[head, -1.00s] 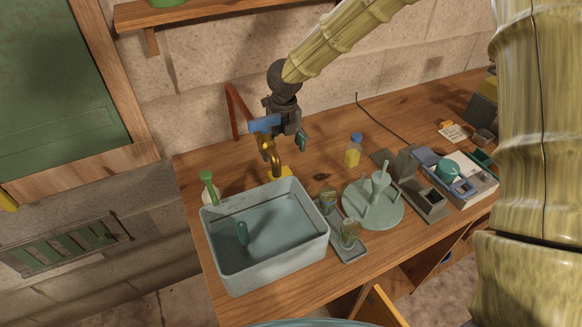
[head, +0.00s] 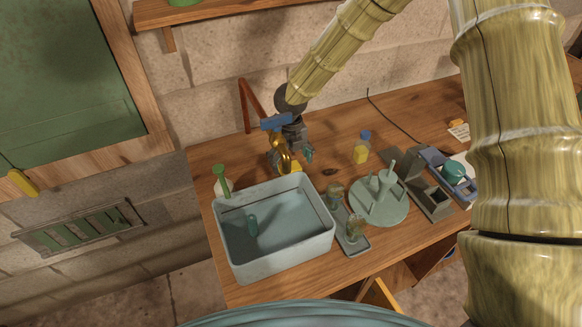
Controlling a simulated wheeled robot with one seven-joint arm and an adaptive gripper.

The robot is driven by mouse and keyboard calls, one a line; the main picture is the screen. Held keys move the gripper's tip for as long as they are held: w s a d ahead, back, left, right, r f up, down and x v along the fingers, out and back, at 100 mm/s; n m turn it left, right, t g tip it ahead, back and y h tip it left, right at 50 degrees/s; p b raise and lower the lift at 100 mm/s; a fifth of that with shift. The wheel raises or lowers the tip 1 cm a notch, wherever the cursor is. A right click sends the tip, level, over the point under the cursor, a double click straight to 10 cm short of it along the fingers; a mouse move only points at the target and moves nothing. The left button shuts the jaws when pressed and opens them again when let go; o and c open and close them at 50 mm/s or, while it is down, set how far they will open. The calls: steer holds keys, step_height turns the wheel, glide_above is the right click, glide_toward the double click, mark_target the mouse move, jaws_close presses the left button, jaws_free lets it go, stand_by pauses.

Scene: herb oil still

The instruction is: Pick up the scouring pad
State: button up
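I cannot clearly make out a scouring pad. A small yellow piece (head: 297,167) shows behind the basin's back rim, beside the brass tap (head: 280,160); it is too small to tell what it is. A small dark patch (head: 330,172) lies on the table right of it, also unclear. My gripper (head: 301,155) hangs low just behind the tap, pointing down. One teal fingertip shows on its right side; the other finger is hidden by the tap, so its opening and anything between the fingers cannot be seen.
The grey basin (head: 225,246) holds a teal item (head: 252,225). A green-handled brush (head: 222,180) stands at its back left corner. Right of it are jars on a small tray (head: 358,249), a round rack (head: 380,217) and a yellow bottle with blue cap (head: 362,147).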

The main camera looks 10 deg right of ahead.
mark_target(291, 168)
steer(key=shift+w+f+p, duration=0.2)
steer(key=shift+f+p, duration=0.45)
steer(key=shift+f, duration=1.1)
steer(key=shift+c, duration=0.5)
steer(key=c, duration=0.8)
